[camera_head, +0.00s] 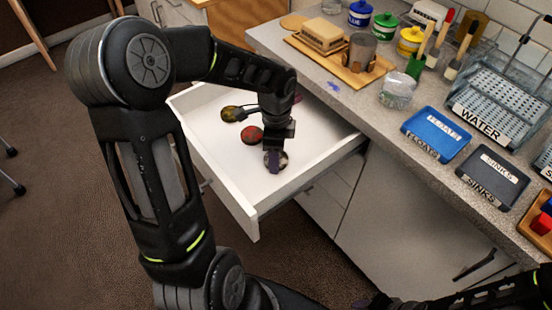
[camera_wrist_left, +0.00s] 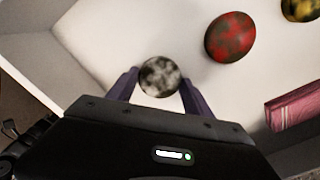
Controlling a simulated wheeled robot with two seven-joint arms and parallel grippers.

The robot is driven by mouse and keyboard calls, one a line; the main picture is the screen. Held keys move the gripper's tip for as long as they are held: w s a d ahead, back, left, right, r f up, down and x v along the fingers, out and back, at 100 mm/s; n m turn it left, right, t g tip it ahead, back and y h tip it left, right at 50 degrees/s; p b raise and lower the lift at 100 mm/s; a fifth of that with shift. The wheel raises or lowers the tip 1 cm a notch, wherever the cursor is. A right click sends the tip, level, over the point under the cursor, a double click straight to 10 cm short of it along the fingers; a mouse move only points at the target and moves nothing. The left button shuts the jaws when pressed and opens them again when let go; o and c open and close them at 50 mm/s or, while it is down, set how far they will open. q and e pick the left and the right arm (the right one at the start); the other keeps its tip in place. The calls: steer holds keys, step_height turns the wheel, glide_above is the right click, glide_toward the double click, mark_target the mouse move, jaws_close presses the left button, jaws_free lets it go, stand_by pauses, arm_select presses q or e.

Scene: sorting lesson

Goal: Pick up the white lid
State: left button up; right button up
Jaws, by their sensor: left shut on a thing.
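The white lid is a round disc mottled with black. It shows between my left gripper's fingers in the left wrist view (camera_wrist_left: 160,76) and partly behind them in the head view (camera_head: 282,158). My left gripper (camera_head: 275,160) reaches down into the open white drawer (camera_head: 312,150), and its purple fingers are shut on the white lid's sides. Whether the lid touches the drawer floor I cannot tell. Part of my right arm shows at the bottom right of the head view, its gripper (camera_head: 374,301) dark and unclear at the lower edge.
A red mottled lid (camera_head: 252,135) and a yellow mottled lid (camera_head: 230,114) lie in the drawer. A pink ridged block (camera_wrist_left: 293,110) is in the drawer too. The counter above holds a blue tray (camera_head: 437,131), a dark tray (camera_head: 487,175) and several jars.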

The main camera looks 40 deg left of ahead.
arm_select(q)
steer(key=c, duration=0.6)
step_height(320, 180, up, 10)
stand_by(0.4)
stand_by(0.5)
